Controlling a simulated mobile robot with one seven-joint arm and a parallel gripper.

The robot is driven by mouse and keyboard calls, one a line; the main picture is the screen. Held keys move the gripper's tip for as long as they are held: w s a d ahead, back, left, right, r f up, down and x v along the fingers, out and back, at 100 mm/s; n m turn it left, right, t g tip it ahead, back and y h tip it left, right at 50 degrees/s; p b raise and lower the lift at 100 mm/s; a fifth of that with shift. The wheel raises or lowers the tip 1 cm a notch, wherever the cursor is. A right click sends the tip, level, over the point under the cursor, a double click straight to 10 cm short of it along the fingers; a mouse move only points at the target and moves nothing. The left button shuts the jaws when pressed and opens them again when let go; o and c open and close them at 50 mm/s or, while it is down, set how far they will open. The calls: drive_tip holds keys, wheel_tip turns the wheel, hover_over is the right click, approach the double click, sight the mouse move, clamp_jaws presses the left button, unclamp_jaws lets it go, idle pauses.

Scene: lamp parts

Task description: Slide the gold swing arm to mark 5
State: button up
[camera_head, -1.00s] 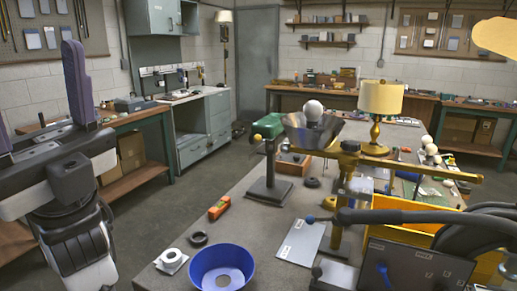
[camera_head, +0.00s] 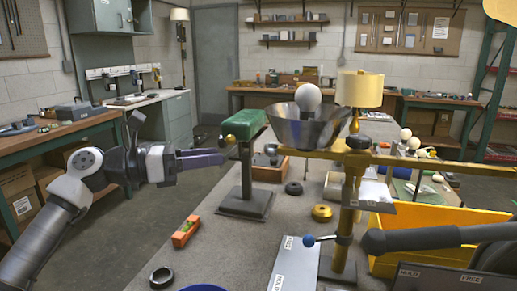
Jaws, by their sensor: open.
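The gold swing arm (camera_head: 420,162) is a long horizontal bar on a gold post (camera_head: 346,225). A metal bowl shade (camera_head: 307,131) with a white bulb (camera_head: 308,98) sits along it. A yellow knob (camera_head: 230,139) shows left of the shade, beside a green pad (camera_head: 244,124) on a dark stand (camera_head: 247,180); its link to the bar is hidden. My gripper (camera_head: 214,158) is open, with purple fingers pointing right. Its tips appear just left of the stand and below the knob; contact cannot be told. No mark 5 can be read.
A lever with a blue ball (camera_head: 309,241) stands at the post above a grey HOLD plate (camera_head: 292,264). An orange level (camera_head: 186,231) and dark ring (camera_head: 162,277) lie on the bench (camera_head: 225,250). A yellow bin (camera_head: 425,225) and black-handled arm (camera_head: 425,239) crowd the right.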

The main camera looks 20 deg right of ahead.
sight(265, 149)
drive_tip(key=d+p, duration=0.2)
drive_tip(key=d, duration=1)
drive_tip(key=shift+a, duration=0.1)
clamp_jaws()
